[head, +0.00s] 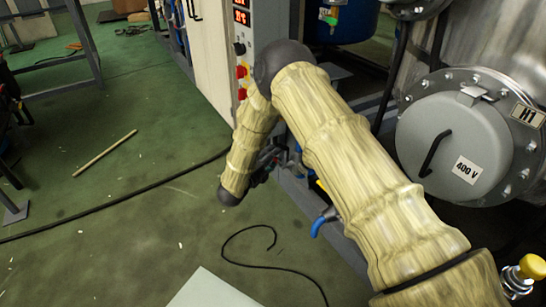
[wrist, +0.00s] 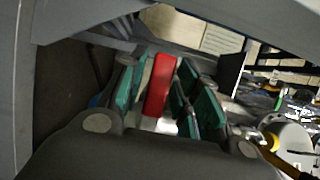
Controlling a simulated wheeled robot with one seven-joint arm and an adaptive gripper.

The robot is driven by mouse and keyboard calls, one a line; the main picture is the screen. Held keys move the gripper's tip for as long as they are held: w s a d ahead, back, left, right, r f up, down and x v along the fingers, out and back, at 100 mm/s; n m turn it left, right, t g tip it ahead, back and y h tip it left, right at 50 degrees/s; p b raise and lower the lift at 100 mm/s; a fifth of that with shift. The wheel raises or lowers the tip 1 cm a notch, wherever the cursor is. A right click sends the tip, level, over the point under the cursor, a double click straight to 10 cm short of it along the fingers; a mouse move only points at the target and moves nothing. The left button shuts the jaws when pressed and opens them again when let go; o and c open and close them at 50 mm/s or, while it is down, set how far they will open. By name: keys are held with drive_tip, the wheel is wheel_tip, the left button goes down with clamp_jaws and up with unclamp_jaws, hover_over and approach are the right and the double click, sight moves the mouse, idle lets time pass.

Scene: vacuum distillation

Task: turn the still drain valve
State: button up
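My gripper (wrist: 163,85) shows in the wrist view with dark fingers and green parts on both sides of a red bar-like piece (wrist: 160,86). The bar lies between the fingers, very close to both. I cannot tell if they press on it. In the head view my gripper (head: 266,162) is low beside the equipment frame, partly hidden by my sleeved arm, and the red piece cannot be made out there. A blue-handled lever (head: 323,221) sticks out by the frame, right of and below my gripper. I cannot tell which of these is the still drain valve.
A grey flanged cover (head: 455,148) marked 400 V is at right, with a yellow knob (head: 532,266) below. A control cabinet (head: 216,50) stands behind my arm. Black cable (head: 130,203) and a wooden stick (head: 105,153) lie on the mostly open green floor.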

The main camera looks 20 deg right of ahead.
idle(0.3)
drive_tip(key=v, duration=1.2)
